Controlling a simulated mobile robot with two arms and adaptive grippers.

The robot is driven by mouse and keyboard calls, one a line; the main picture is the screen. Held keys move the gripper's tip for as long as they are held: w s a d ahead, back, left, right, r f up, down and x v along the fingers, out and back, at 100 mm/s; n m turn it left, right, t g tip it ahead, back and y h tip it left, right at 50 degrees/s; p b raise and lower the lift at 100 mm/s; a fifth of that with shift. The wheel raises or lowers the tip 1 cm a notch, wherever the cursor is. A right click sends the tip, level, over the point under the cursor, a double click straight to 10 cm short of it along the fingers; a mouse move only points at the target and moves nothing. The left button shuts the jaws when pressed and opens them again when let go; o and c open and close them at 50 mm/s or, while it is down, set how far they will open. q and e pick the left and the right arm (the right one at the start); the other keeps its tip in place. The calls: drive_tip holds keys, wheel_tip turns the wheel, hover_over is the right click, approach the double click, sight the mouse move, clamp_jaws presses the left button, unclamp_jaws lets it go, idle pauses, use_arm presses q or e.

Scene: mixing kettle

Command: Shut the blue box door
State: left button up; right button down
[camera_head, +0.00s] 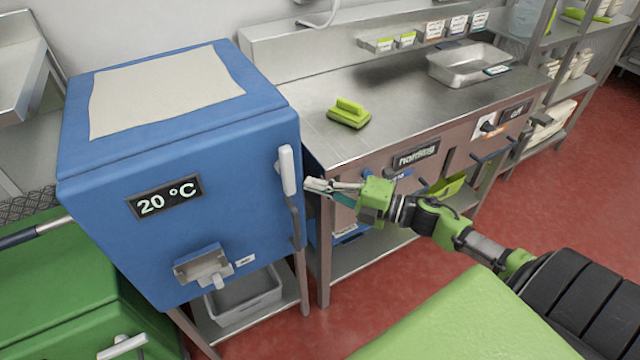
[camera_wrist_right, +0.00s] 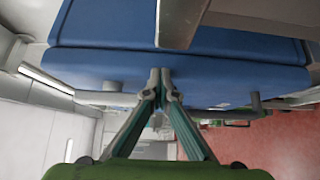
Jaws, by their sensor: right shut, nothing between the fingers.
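The blue box (camera_head: 190,150) stands at the left of the head view, with a 20 °C display on its front. Its door (camera_head: 235,185) is the front face, and I see no open gap there in the head view. A pale handle (camera_head: 287,170) sits at the door's right edge. My right gripper (camera_head: 307,187) is shut and empty, just right of the handle; whether it touches is unclear. In the right wrist view the closed fingertips (camera_wrist_right: 160,75) lie in front of the blue box (camera_wrist_right: 200,67). My left gripper is out of view.
A grey bin (camera_head: 245,300) sits below the box. A green box (camera_head: 50,290) is at lower left. Red floor (camera_head: 570,190) is open at right.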

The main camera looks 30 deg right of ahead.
drive_tip(key=v, duration=1.2)
drive_tip(key=d+f+m+t+h, duration=0.1)
drive_tip(key=d+f+m+h, duration=0.25)
drive_tip(key=f, duration=0.35)
drive_tip(key=d+f+m+h, duration=0.3)
drive_tip(key=d+f+m, duration=0.15)
drive_tip(key=f, duration=0.25)
drive_tip(key=s+f+m+g+h, duration=0.2)
drive_tip(key=s+f+m, duration=0.2)
drive_tip(key=f, duration=0.5)
drive_tip(key=s+f+m+g+h, duration=0.2)
drive_tip(key=s+f+m+h, duration=0.15)
drive_tip(key=f, duration=0.55)
drive_tip(key=s+a+f+m+g, duration=0.5)
drive_tip(key=s+f, duration=0.5)
drive_tip(key=f, duration=0.5)
drive_tip(key=s+a+f+m+g, duration=0.1)
drive_tip(key=s+a+f, duration=0.3)
drive_tip(key=s+a, duration=0.4)
drive_tip(key=s+a+f+m+g+y, duration=0.1)
drive_tip(key=s+a+f+g, duration=0.3)
drive_tip(key=s+a, duration=0.4)
drive_tip(key=shift+s+a+f+g+p, duration=0.35)
drive_tip(key=shift+f+p, duration=0.1)
drive_tip(key=shift+f, duration=0.2)
drive_tip(key=shift+w, duration=0.1)
